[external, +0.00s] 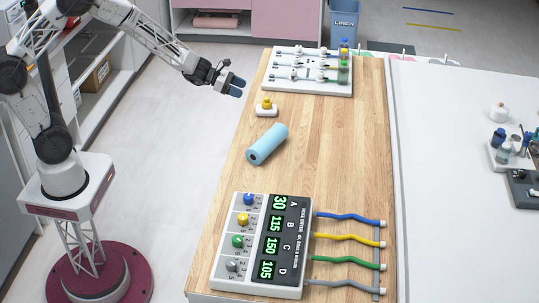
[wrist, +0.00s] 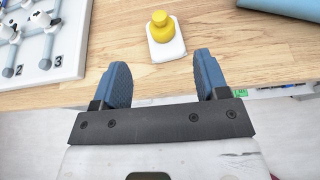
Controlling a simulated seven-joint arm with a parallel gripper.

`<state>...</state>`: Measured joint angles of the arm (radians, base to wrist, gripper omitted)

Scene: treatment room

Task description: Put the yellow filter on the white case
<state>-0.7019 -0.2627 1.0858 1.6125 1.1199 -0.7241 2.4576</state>
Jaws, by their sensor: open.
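The yellow filter (external: 266,103) sits on top of a small white case (external: 266,112) on the wooden table, between the white rack and the blue roll. In the wrist view the yellow filter (wrist: 160,22) stands upright on the white case (wrist: 167,48), beyond my fingertips and roughly centred between them. My gripper (external: 238,86) is open and empty, in the air off the table's left edge. In the wrist view its two blue fingers (wrist: 162,75) are spread wide, with nothing between them.
A blue roll (external: 267,144) lies near the case. A white rack (external: 308,72) with valves and small bottles stands at the far end. A device with displays (external: 258,245) and coloured tubes is at the near end. The table's middle right (external: 350,150) is bare wood.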

